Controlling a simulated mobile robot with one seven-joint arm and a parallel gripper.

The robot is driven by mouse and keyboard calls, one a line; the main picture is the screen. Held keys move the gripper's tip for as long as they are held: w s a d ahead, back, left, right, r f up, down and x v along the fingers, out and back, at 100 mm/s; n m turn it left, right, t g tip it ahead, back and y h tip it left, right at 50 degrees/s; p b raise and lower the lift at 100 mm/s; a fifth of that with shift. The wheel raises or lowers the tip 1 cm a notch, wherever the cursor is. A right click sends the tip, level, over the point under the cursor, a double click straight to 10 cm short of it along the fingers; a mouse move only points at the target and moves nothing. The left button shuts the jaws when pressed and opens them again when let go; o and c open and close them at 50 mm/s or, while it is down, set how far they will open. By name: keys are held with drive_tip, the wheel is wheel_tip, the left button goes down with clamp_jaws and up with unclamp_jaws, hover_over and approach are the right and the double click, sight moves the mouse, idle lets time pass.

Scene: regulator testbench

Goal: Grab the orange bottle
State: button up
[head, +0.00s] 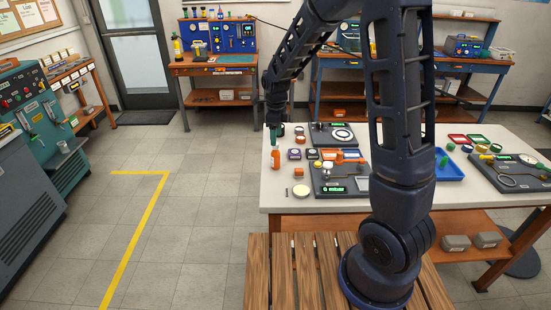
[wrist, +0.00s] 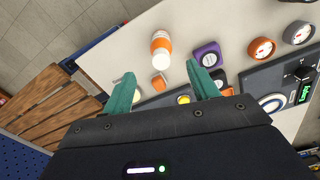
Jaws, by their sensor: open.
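The orange bottle (head: 276,158) stands near the left edge of the white worktable in the head view. In the wrist view the orange bottle (wrist: 161,46) shows a white top, and it lies beyond the fingertips, roughly in line with the gap between them. My gripper (head: 273,132) is just above the bottle in the head view. Its teal fingers are spread wide in the wrist view, and the gripper (wrist: 161,70) is open with nothing held. I cannot tell the exact height gap to the bottle.
A purple block (wrist: 208,53), a small orange block (wrist: 160,84) and round gauges (wrist: 262,48) lie near the bottle. A dark device panel (head: 338,180) and a blue tray (head: 450,170) are on the worktable (head: 278,199). Open floor lies to the left.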

sight(276, 149)
drive_tip(key=shift+w+a+f, duration=0.1)
drive_tip(key=shift+w+f, duration=0.05)
drive_tip(key=shift+f, duration=4.9)
drive_tip(key=c, duration=1.1)
drive_tip(key=shift+r, duration=0.15)
